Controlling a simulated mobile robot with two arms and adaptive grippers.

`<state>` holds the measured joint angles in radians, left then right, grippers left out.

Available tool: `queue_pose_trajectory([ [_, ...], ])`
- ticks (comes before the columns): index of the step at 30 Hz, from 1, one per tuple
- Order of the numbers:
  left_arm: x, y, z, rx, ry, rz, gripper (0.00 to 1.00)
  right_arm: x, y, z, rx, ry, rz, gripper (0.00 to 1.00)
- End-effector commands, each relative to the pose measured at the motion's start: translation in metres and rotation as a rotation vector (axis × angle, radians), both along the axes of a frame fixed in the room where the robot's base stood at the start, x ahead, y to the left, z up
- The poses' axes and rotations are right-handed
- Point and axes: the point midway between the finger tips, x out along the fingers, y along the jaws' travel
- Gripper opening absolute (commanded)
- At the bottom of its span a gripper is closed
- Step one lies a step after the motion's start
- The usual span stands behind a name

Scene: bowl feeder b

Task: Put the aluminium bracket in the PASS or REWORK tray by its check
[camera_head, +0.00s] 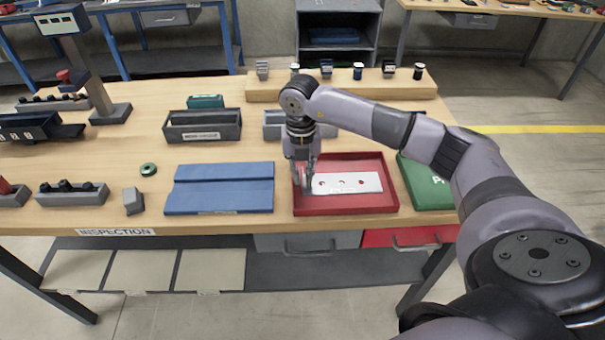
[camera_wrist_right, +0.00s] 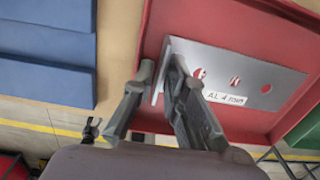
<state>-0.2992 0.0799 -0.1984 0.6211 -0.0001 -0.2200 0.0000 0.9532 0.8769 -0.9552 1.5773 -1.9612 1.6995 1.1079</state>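The aluminium bracket (camera_head: 346,184) is a flat silver plate with several holes and a printed label; it also shows in the right wrist view (camera_wrist_right: 215,62). It lies inside the red tray (camera_head: 346,209). My right gripper (camera_head: 304,182) is down at the bracket's left end, inside the tray. In the wrist view its two fingers (camera_wrist_right: 163,72) stand either side of the bracket's bent end flange, and look slightly apart from it. The green tray (camera_head: 415,183) is right of the red one, partly hidden by my right arm. My left gripper is not in view.
A blue mat or block (camera_head: 220,189) lies just left of the red tray. Grey bins (camera_head: 203,126) stand behind it. A raised wooden shelf (camera_head: 345,90) with several small parts is at the back. A small grey block (camera_head: 133,201) and a green ring (camera_head: 148,169) lie further left.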

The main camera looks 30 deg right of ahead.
Motion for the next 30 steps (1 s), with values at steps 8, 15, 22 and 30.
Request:
queue_pose_trajectory([
  [8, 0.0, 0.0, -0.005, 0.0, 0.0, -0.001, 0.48, 0.002, 0.001, 0.033, 0.001, -0.006, 0.002, 0.13],
  [15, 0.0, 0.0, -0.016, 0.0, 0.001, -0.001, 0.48, 0.002, 0.002, 0.086, 0.0, -0.005, 0.001, 0.13],
  [22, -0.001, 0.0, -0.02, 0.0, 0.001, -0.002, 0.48, 0.002, 0.002, 0.118, 0.001, -0.003, 0.0, 0.13],
  [30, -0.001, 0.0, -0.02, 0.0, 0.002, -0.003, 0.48, 0.001, 0.002, 0.125, 0.0, 0.0, 0.0, 0.13],
])
